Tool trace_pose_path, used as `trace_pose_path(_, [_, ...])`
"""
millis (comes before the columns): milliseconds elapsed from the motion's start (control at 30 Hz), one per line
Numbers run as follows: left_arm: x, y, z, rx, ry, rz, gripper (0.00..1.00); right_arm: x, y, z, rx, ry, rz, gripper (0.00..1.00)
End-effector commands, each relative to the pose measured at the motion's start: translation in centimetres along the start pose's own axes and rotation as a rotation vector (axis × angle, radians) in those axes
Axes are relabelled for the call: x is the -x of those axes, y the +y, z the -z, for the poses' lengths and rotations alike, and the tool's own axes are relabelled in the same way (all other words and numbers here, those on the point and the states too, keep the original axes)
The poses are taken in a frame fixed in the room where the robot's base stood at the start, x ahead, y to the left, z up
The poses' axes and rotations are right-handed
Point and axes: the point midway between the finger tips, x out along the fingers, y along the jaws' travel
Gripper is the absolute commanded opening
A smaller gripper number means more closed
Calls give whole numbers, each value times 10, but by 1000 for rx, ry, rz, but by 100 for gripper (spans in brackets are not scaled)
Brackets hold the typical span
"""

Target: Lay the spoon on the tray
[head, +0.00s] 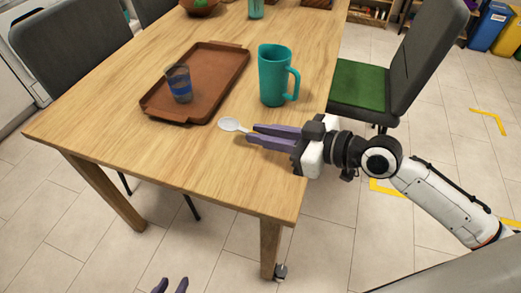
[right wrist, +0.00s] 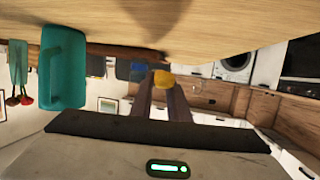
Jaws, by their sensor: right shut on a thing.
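The pale spoon (head: 232,125) is at the table's right side, its bowl pointing left toward the tray. My right gripper (head: 250,134) is shut on its handle, which is mostly hidden by the purple fingers. In the right wrist view, a yellowish rounded shape (right wrist: 164,80) shows at the tips of my right gripper (right wrist: 162,88); I cannot tell surely whether it is the spoon's bowl. The brown tray (head: 222,70) lies on the table, left of and beyond the spoon. My left gripper (head: 170,285) shows only its fingertips at the bottom edge, apart and empty, away from the table.
A glass with a blue band (head: 179,83) stands on the tray's near part. A teal mug (head: 272,75) stands right of the tray, close to the right gripper; it also shows in the right wrist view (right wrist: 63,65). The tray's far half is bare. Chairs stand around the table.

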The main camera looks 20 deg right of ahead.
Motion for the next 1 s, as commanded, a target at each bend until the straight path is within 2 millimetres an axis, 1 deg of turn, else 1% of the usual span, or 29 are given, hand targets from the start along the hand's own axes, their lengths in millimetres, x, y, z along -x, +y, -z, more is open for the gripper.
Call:
trace_pose_path(233, [-6, 0, -3, 3, 7, -3, 31, -11, 0, -34, -2, -1, -1, 0])
trace_pose_path(333, [-7, 0, -5, 4, 6, -4, 31, -14, 0, -44, 0, 0, -1, 0])
trace_pose_path(400, [-7, 0, -4, 4, 6, -4, 31, -15, 0, -47, 0, 1, -1, 0])
trace_pose_path(633, [-6, -1, -5, -1, 5, -3, 31, -14, 0, -47, 1, 1, -1, 0])
trace_pose_path(767, [-8, -1, -10, 0, 2, -4, 31, -16, 0, -51, 1, 1, -1, 0])
trace_pose_path(800, [-8, -1, -11, 0, 0, -4, 31, -16, 0, -51, 1, 1, -1, 17])
trace_pose_path(867, [-7, -1, -11, 1, -3, -4, 31, -15, 0, -50, 1, 1, -1, 27])
trace_pose_path(900, [-6, -1, -12, 1, -4, -4, 31, -15, 0, -50, 1, 1, -1, 34])
trace_pose_path(1000, [-6, -1, -12, 2, -5, -4, 31, -15, 0, -50, 1, 1, -1, 34])
